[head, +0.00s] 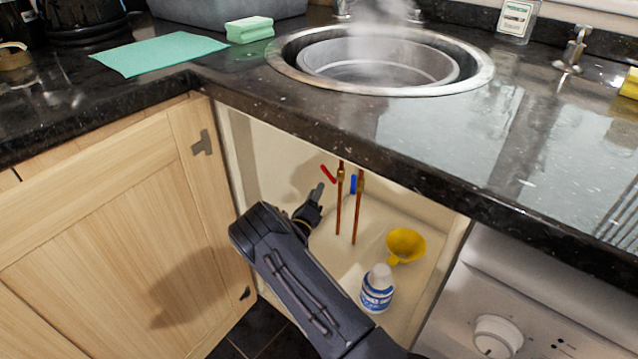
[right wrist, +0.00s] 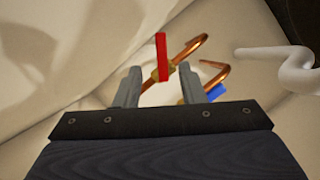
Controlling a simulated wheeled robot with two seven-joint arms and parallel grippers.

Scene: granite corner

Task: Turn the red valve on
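The red valve (head: 328,173) is a small red lever on a copper pipe inside the open cabinet under the sink. In the head view it slants up and left from the pipe. In the right wrist view the red lever (right wrist: 161,57) shows between and beyond my fingertips. My right gripper (head: 317,192) reaches into the cabinet, left of and just below the lever. In the right wrist view its two fingers (right wrist: 160,85) are apart with nothing held. I cannot tell whether a finger touches the lever. My left gripper is not in view.
A blue valve lever (head: 353,184) sits on the second copper pipe, close right of the red one. The granite counter edge (head: 340,142) overhangs the opening. The cabinet door (head: 130,235) stands at left.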

